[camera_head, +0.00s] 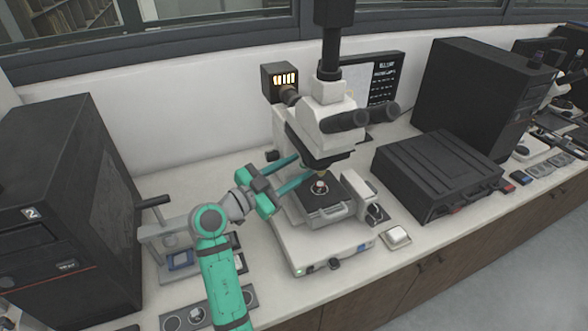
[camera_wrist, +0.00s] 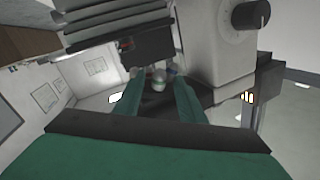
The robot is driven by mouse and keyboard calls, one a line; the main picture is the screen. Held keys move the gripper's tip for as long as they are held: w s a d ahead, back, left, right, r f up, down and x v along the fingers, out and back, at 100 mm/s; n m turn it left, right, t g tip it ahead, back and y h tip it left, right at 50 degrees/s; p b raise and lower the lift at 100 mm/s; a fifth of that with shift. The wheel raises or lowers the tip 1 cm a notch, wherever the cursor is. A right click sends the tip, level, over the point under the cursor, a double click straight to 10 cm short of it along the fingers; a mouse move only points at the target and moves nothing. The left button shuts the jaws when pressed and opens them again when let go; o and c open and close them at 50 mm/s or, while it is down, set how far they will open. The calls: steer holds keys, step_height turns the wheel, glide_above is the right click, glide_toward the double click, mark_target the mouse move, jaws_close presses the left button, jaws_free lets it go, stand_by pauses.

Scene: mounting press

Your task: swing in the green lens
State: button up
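The microscope (camera_head: 335,112) stands on the bench with its black stage (camera_head: 325,208) under the head. My gripper (camera_head: 306,167) reaches in from the left between head and stage, its two teal fingers apart. In the wrist view my gripper (camera_wrist: 158,82) is open, with a small pale, rounded lens tip (camera_wrist: 158,84) showing between the fingers. I cannot tell whether either finger touches it. A lens with a yellowish band (camera_head: 322,174) points down over the stage in the head view. I cannot make out a green band on any lens; the head and fingers hide part of the turret.
A small round sample (camera_head: 319,187) sits on the stage close below my fingers. A mounting press (camera_head: 172,240) stands left of my arm, beside a large black machine (camera_head: 65,205). A flat black case (camera_head: 437,172) is at the right. A small white dish (camera_head: 396,238) lies in front.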

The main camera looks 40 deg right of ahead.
steer(key=shift+s+d, duration=0.1)
steer(key=shift+d, duration=0.2)
steer(key=shift+a, duration=0.1)
jaws_close()
steer(key=shift+t, duration=0.3)
